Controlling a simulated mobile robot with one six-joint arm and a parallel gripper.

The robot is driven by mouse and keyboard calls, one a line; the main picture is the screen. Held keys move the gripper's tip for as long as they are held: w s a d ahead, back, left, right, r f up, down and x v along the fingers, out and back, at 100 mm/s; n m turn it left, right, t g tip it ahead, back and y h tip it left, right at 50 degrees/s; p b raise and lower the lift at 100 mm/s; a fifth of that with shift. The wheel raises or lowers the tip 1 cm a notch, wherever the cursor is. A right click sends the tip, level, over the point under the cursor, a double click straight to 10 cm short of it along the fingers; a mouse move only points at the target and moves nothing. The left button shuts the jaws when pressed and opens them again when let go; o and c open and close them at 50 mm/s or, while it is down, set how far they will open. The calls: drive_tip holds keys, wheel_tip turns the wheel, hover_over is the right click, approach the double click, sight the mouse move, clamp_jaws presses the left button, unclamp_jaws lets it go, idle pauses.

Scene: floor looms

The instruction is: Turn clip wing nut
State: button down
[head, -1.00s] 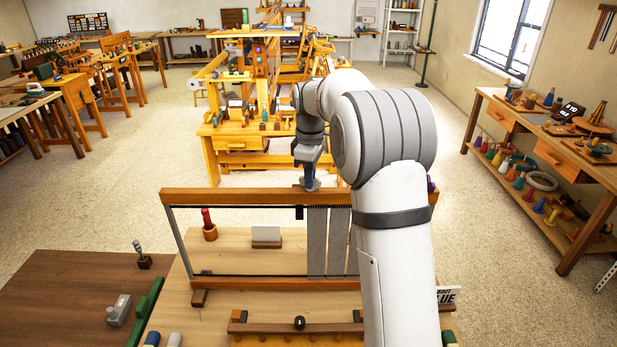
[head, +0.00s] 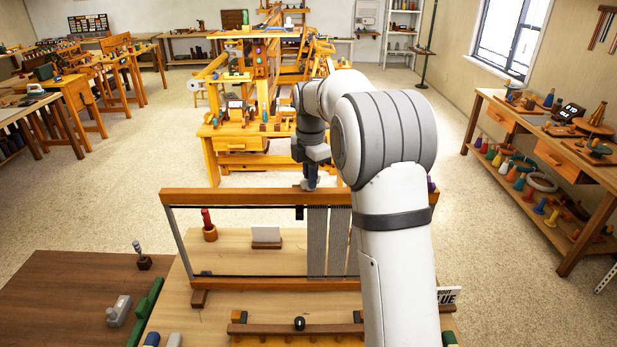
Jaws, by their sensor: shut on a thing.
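My gripper (head: 309,185) points down at the top beam (head: 235,196) of the upright loom frame. Its fingertips are at the beam's top edge, above the grey warp threads (head: 328,240). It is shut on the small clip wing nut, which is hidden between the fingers. A small black clip part (head: 299,212) shows on the front of the beam, just below and left of the fingertips.
The frame stands on a light wooden table (head: 225,285). A red-topped peg in a wooden cup (head: 208,225) and a grey-white block (head: 266,237) stand behind the frame's opening. A wooden bar with a black knob (head: 299,323) lies in front. My arm covers the frame's right part.

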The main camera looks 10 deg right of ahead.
drive_tip(key=shift+w+r+n, duration=0.1)
drive_tip(key=shift+n, duration=0.5)
drive_tip(key=c, duration=1.5)
unclamp_jaws()
drive_tip(key=shift+r+b, duration=0.7)
drive_tip(key=shift+r, duration=3.15)
